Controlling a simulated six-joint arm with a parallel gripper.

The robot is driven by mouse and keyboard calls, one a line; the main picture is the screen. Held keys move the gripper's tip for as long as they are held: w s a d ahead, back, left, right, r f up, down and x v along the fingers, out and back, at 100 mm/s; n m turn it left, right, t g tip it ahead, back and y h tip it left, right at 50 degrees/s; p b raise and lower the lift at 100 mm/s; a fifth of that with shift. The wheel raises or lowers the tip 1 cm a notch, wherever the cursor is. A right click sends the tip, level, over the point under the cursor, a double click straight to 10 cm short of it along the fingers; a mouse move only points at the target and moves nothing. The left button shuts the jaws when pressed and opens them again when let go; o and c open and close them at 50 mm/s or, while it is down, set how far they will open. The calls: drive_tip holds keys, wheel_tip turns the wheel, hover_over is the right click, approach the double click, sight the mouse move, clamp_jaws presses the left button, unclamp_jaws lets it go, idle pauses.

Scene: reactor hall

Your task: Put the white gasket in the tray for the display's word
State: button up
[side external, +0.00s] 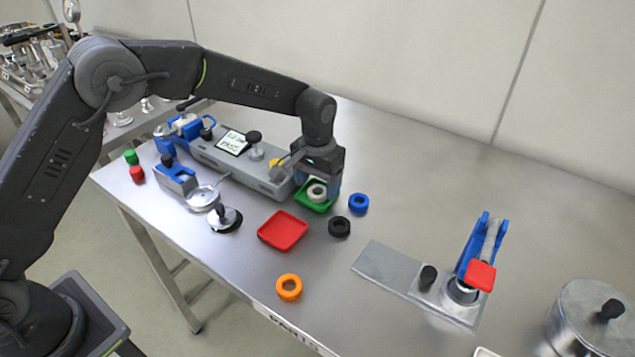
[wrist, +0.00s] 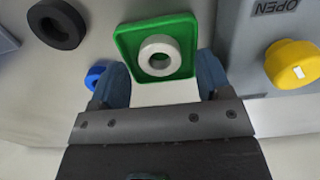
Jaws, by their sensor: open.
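The white gasket (side external: 316,192) lies in the green tray (side external: 318,208), beside the grey test machine. In the wrist view the white gasket (wrist: 160,55) rests on the floor of the green tray (wrist: 124,40), inside its rim. My gripper (side external: 318,180) is over the green tray. In the wrist view my gripper (wrist: 160,90) has its blue fingers wide apart, with nothing between them. The red tray (side external: 283,231) is empty. The display (side external: 232,142) on the machine reads PASS below a line too small to read surely.
A blue ring (side external: 358,203) and a black ring (side external: 339,227) lie right of the green tray. An orange ring (side external: 289,287) lies near the front edge. A clamp fixture (side external: 462,290) stands right. The table's back right is clear.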

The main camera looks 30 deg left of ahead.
drive_tip(key=s+a+r+t, duration=0.1)
drive_tip(key=s+a+r, duration=0.1)
drive_tip(key=r, duration=0.7)
drive_tip(key=s+a+r, duration=0.1)
drive_tip(key=s+r, duration=0.2)
drive_tip(key=r, duration=0.6)
drive_tip(key=s+a+r+t, duration=0.2)
drive_tip(key=s+a+r, duration=0.25)
drive_tip(key=s, duration=0.45)
drive_tip(key=s+a+f+t, duration=0.1)
drive_tip(key=s+a+f, duration=0.1)
drive_tip(key=s, duration=0.6)
drive_tip(key=s+a+f+t, duration=0.1)
drive_tip(key=s+a+f, duration=0.1)
drive_tip(key=s, duration=0.6)
drive_tip(key=shift+s+a+f+t, duration=0.3)
drive_tip(key=shift+s+a+f, duration=0.05)
drive_tip(key=shift+f, duration=0.05)
